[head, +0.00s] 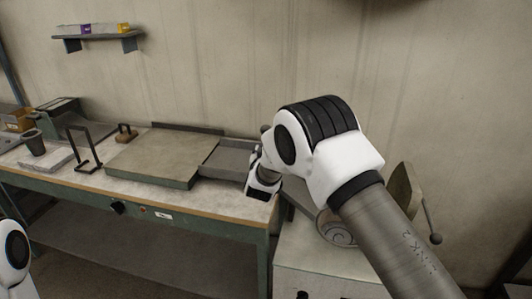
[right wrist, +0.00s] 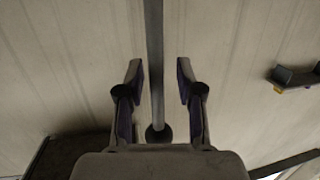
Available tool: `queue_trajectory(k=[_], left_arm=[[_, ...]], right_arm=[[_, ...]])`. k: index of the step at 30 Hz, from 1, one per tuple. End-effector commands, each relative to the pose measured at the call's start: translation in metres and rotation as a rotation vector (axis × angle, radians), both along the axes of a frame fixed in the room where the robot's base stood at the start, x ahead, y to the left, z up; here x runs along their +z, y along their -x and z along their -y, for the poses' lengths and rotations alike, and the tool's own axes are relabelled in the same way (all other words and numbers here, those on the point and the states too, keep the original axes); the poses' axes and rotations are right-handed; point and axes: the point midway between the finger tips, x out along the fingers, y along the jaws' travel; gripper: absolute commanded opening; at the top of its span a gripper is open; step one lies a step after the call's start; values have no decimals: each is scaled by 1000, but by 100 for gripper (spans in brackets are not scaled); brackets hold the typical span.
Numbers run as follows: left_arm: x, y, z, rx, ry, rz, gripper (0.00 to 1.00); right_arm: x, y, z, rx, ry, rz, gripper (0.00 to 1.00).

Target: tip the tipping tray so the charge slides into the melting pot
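A shallow grey tray (head: 222,160) lies on the bench beside a broad flat plate (head: 150,158); I take it for the tipping tray. Its right end is hidden behind my right arm. My right gripper shows at that end in the head view. In the right wrist view my right gripper (right wrist: 160,78) is open. A thin grey rod (right wrist: 156,50) with a dark ball end (right wrist: 158,134) shows between its fingers, with gaps on both sides. A round metal part (head: 338,231), perhaps the melting pot, is partly hidden by my arm. I cannot make out the charge. My left gripper is out of view.
The bench (head: 75,186) holds a dark cup (head: 33,144), a black wire stand (head: 83,150) and a small wooden-handled tool (head: 125,133). A pale cabinet (head: 320,272) stands right of it, with a ball-ended lever (head: 431,222) above. A wall shelf (head: 97,37) hangs at back left.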

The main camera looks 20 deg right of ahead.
Motion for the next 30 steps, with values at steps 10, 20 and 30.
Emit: queue_trajectory(k=[10,20,30], left_arm=[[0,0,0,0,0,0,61],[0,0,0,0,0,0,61],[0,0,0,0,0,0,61]], right_arm=[[0,5,-2,0,-1,-2,39],[13,72,-33,4,4,-3,39],[18,109,-48,0,1,-1,39]])
